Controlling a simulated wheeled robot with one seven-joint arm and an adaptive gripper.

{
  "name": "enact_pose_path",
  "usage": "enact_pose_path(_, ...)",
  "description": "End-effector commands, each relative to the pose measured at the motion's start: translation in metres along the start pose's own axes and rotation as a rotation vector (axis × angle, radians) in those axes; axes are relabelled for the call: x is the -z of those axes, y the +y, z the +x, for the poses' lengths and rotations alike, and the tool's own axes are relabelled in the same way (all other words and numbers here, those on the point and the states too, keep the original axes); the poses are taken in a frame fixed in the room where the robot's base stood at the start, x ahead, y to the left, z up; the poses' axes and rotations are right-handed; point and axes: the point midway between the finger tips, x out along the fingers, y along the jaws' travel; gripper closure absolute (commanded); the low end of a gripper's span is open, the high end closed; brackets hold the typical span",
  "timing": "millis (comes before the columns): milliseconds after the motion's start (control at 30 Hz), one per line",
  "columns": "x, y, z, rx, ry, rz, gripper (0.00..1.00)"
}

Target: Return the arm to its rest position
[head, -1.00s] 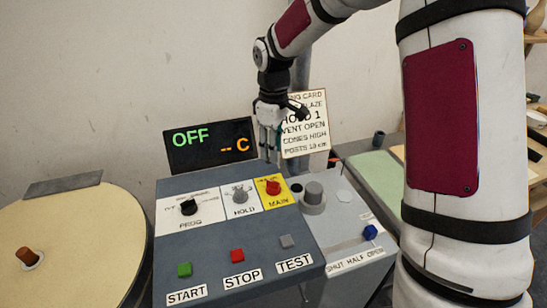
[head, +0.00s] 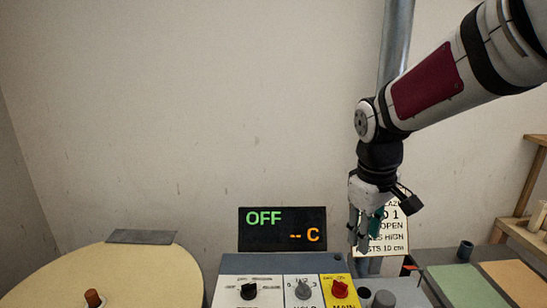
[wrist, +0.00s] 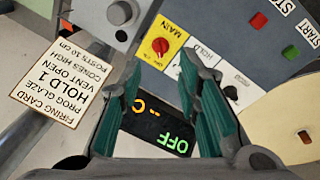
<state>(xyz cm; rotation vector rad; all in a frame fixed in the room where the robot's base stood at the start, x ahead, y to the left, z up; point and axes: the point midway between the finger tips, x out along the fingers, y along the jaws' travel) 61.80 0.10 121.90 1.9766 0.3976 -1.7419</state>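My gripper (head: 362,240) hangs with its fingers downward beside the firing card (head: 397,238), over the back of the control panel, and hides part of the card in the head view. In the wrist view the two teal-padded fingers of my gripper (wrist: 160,65) stand apart with nothing between them, so it is open and empty. My arm (head: 430,85) reaches in from the upper right, clear of the panel.
The display (head: 282,229) reads OFF and -- C. The panel carries a black PROG knob (head: 248,291), a grey HOLD knob (head: 302,290) and a red MAIN knob (head: 340,288). A round cream lid (head: 150,265) lies left. A wooden shelf (head: 525,210) stands right. Open wall is above.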

Motion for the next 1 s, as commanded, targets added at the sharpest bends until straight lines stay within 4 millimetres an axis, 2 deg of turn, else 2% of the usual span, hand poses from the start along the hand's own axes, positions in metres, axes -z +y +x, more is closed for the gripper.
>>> enact_pose_path(33, -0.011, -0.005, -0.015, -0.020, 0.020, 0.035, 0.69)
enact_pose_path(100, -0.028, -0.013, -0.032, -0.040, 0.046, 0.091, 0.69)
enact_pose_path(400, -0.099, -0.050, -0.080, -0.070, 0.191, 0.335, 0.69)
enact_pose_path(600, -0.140, -0.075, -0.090, -0.042, 0.293, 0.479, 0.69)
enact_pose_path(700, -0.153, -0.084, -0.091, -0.024, 0.328, 0.525, 0.69)
enact_pose_path(1000, -0.163, -0.091, -0.090, -0.005, 0.356, 0.567, 0.69)
